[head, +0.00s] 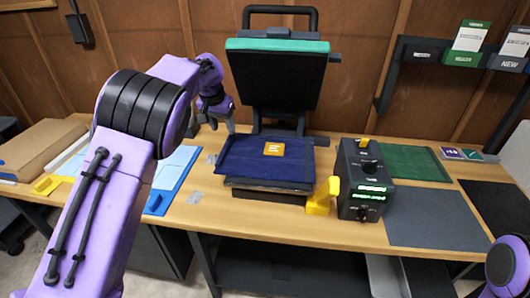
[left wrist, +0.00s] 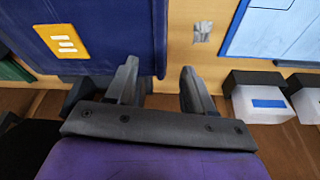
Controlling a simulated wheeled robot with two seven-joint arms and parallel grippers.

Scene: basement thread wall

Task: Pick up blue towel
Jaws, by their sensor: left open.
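The blue towel (head: 240,163) is a dark navy cloth with an orange label (head: 274,149). It lies flat on the lower plate of a heat press on the workbench. It also shows at the upper left of the left wrist view (left wrist: 115,30). My left gripper (head: 221,125) is open and empty, at the towel's back left corner.
The press's raised black upper plate (head: 276,78) stands behind the towel. A dark control box (head: 360,185) and a yellow piece (head: 322,196) stand close to its right. Blue sheets (head: 176,172) lie to the left. A grey mat (head: 438,217) lies at the right.

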